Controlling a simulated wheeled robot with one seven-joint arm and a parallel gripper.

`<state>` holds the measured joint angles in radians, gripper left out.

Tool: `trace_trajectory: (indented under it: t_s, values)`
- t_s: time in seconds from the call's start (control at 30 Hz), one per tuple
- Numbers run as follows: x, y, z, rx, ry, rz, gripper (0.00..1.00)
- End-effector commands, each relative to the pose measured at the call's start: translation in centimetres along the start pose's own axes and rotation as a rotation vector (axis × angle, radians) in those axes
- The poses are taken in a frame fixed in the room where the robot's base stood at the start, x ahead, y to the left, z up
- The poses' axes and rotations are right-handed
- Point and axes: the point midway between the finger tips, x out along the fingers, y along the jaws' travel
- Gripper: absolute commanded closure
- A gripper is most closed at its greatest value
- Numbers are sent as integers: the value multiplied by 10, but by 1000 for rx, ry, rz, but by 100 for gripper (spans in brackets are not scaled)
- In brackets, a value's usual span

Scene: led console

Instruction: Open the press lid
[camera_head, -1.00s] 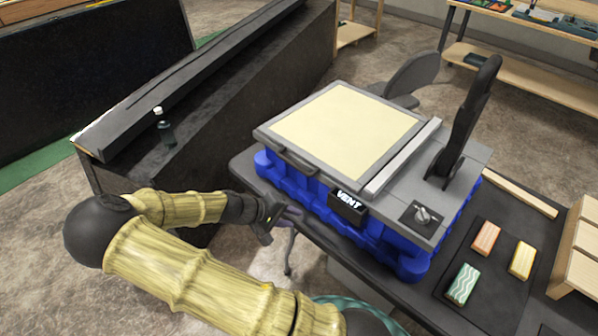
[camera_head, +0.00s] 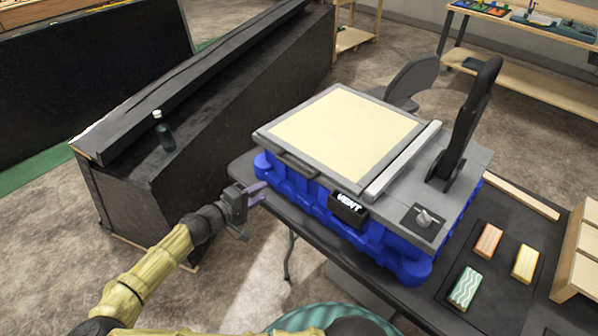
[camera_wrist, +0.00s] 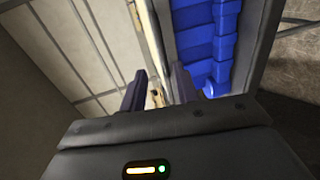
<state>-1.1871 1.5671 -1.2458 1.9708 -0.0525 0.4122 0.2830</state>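The press (camera_head: 313,197) is a blue ribbed base with a grey top, standing on a dark table. Its lid (camera_head: 345,130), a cream panel in a grey frame, lies flat on top. A dark bar handle (camera_head: 299,164) runs along the lid's near-left edge. My gripper (camera_head: 262,194) is left of the press and below the handle, apart from both. In the wrist view its two fingers (camera_wrist: 158,88) stand apart with nothing held. The blue side of the press (camera_wrist: 208,45) shows beyond the right finger; the handle cannot be made out there.
A black VENT box (camera_head: 348,208), a knob (camera_head: 424,218) and a tall black lever (camera_head: 466,120) are on the press. Several coloured blocks lie on a dark tray (camera_head: 450,290) at right. A dark counter (camera_head: 215,120) with a bottle (camera_head: 165,135) stands left, with open floor between.

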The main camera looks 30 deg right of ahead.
Motion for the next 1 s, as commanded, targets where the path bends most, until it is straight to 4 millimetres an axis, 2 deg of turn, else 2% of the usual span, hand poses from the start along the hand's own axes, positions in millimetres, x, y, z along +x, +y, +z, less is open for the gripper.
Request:
trace_trajectory:
  t_s: [0.8,1.0]
  values:
    - [138,3,3,0,-7,0,69]
    - [164,2,2,-1,-4,0,69]
